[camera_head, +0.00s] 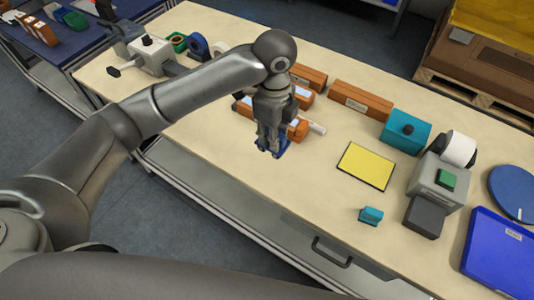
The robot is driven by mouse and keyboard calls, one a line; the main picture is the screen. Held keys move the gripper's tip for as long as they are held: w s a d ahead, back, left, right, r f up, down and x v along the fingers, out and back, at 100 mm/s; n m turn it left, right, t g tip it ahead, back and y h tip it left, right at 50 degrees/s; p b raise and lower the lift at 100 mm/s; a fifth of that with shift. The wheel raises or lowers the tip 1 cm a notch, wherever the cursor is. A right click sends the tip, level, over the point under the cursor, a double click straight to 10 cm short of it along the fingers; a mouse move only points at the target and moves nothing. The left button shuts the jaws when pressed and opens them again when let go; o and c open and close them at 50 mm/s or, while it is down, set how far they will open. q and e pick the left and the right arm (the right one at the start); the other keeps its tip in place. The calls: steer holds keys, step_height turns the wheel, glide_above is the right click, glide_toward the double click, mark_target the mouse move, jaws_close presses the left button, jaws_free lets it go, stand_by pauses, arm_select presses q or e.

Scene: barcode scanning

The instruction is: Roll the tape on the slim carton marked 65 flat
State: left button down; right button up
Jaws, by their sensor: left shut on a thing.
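My left gripper (269,148) points down over the front part of the table, shut on a blue thing (283,149) that is mostly hidden by the fingers. A white cylinder-like piece (317,128) shows just right of the gripper; I cannot tell whether it belongs to the held thing. Several orange-brown cartons with white labels lie around and behind the gripper: one right beside it (300,131), one partly hidden by the wrist (304,97), one further right (360,102). The labels are too small to read, so I cannot tell which is marked 65. My right gripper is not in view.
A yellow pad (365,167), a teal box (405,132), a small teal block (371,215), a label printer (438,182) and a blue tray (499,256) stand to the right. A grey device (152,55) and tape rolls (198,45) stand at left. Front-centre tabletop (310,190) is clear.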

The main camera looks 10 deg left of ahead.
arm_select(q)
steer(key=w+a+f, duration=0.1)
steer(key=w+a, duration=0.5)
steer(key=w, duration=0.5)
steer(key=w+a, duration=0.6)
steer(key=w, duration=0.5)
steer(key=shift+s+a+f, duration=0.1)
steer(key=shift+f, duration=1.2)
steer(key=shift+s+a+f, duration=0.1)
steer(key=shift+f, duration=1.15)
